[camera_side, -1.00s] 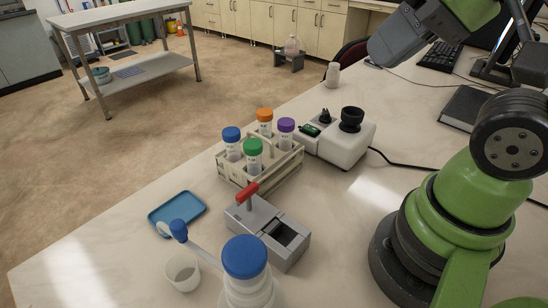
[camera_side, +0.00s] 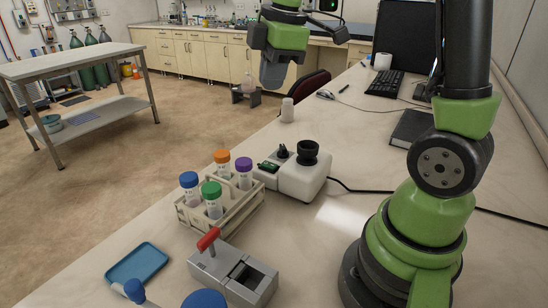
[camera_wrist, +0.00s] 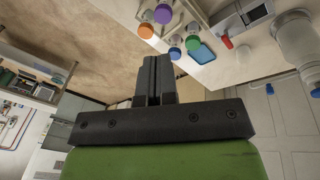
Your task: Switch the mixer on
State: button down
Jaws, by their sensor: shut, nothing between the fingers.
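The mixer (camera_side: 298,181) is a white box on the table with a black round cup (camera_side: 308,152) on top, a smaller black knob (camera_side: 282,152) and a small green-and-dark panel (camera_side: 268,166) at its left end. Whether that panel is a switch or a display is too small to tell. My gripper (camera_side: 272,78) hangs in the air above and beyond the mixer, well clear of it, pointing down. In the wrist view its fingers (camera_wrist: 155,75) are closed together with nothing between them. The mixer cannot be made out in the wrist view.
A tube rack (camera_side: 225,212) with blue, orange, green and purple-capped tubes stands left of the mixer. A grey device with a red handle (camera_side: 208,239) and a blue tray (camera_side: 137,263) are nearer. A white bottle (camera_side: 287,110) stands behind. A black cable runs right from the mixer.

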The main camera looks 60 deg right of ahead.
jog(key=w+d+f+n+g, duration=0.2)
jog(key=w+d+f+n, duration=0.1)
jog(key=d+f+n, duration=0.4)
jog(key=shift+w+f, duration=0.3)
jog(key=shift+w, duration=0.1)
jog(key=shift+w+r, duration=0.35)
jog(key=shift+w, duration=0.35)
jog(key=shift+r, duration=0.1)
notch_tip(320, 180, up, 10)
dwell(0.3)
dwell(0.3)
